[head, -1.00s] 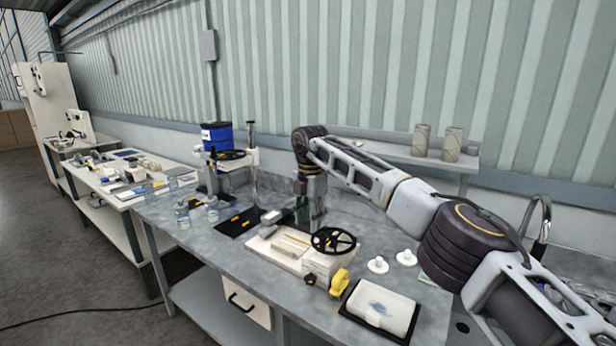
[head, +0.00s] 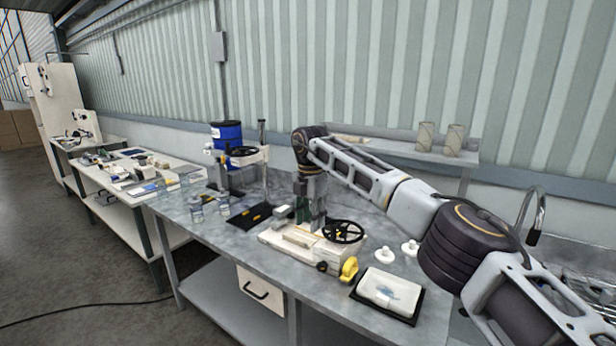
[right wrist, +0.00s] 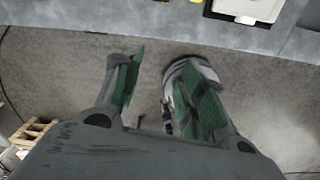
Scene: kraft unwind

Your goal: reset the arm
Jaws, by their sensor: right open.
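My right arm reaches in from the right in the head view, bends at the elbow and points down at its far end. My left gripper does not show.
The grey bench (head: 235,240) carries a cream fixture (head: 285,243), a yellow part (head: 349,269), a white tray-like piece (head: 390,289) in a black frame, white knobs (head: 385,255) and a blue drum (head: 227,134). Two cardboard tubes (head: 425,136) stand on the back shelf.

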